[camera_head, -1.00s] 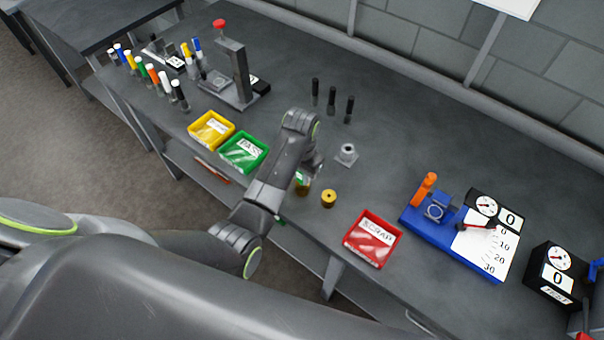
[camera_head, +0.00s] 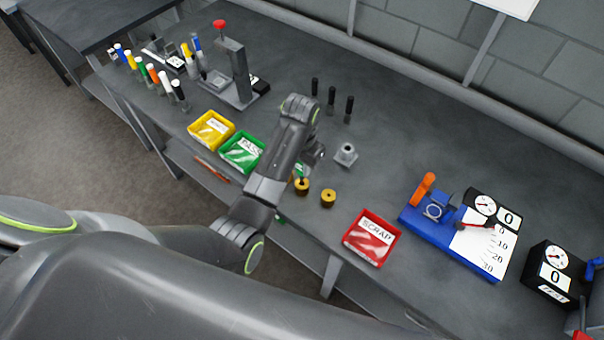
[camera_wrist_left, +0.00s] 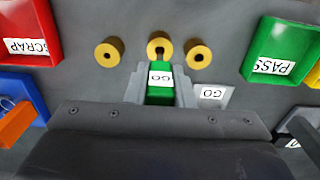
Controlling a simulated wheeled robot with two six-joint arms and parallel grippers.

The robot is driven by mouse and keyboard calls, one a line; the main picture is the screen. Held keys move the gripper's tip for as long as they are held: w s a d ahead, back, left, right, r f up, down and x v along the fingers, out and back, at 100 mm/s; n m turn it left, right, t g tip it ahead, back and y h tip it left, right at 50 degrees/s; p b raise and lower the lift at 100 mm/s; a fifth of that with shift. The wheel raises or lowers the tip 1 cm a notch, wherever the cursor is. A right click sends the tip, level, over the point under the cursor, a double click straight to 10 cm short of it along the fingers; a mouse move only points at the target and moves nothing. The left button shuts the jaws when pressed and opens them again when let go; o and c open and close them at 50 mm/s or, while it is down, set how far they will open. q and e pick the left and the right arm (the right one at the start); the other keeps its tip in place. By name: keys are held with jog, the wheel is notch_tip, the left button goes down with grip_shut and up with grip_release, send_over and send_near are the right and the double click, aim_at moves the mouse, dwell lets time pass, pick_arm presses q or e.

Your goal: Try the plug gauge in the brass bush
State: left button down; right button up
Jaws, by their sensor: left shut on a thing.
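My left gripper (camera_head: 308,160) is shut on the green plug gauge (camera_wrist_left: 160,82), whose label reads GO; a little of its green also shows in the head view. The gauge points at the middle brass bush (camera_wrist_left: 160,46), which also shows in the head view (camera_head: 302,187). Its narrow end overlaps the bush's hole; I cannot tell whether it is inside or just above. Another brass bush (camera_wrist_left: 109,52) stands apart on one side, also in the head view (camera_head: 328,198). A third bush (camera_wrist_left: 198,57) is hidden by my arm in the head view. My right gripper is not in view.
A grey holed block (camera_head: 345,154) stands behind the bushes. The green PASS tray (camera_head: 243,153) and yellow tray (camera_head: 211,130) lie left, the red SCRAP tray (camera_head: 372,240) right. A blue gauge fixture (camera_head: 450,245) stands farther right. Three black pins (camera_head: 332,96) stand at the back.

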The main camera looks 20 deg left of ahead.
pick_arm(q)
jog(key=shift+r, duration=1.4)
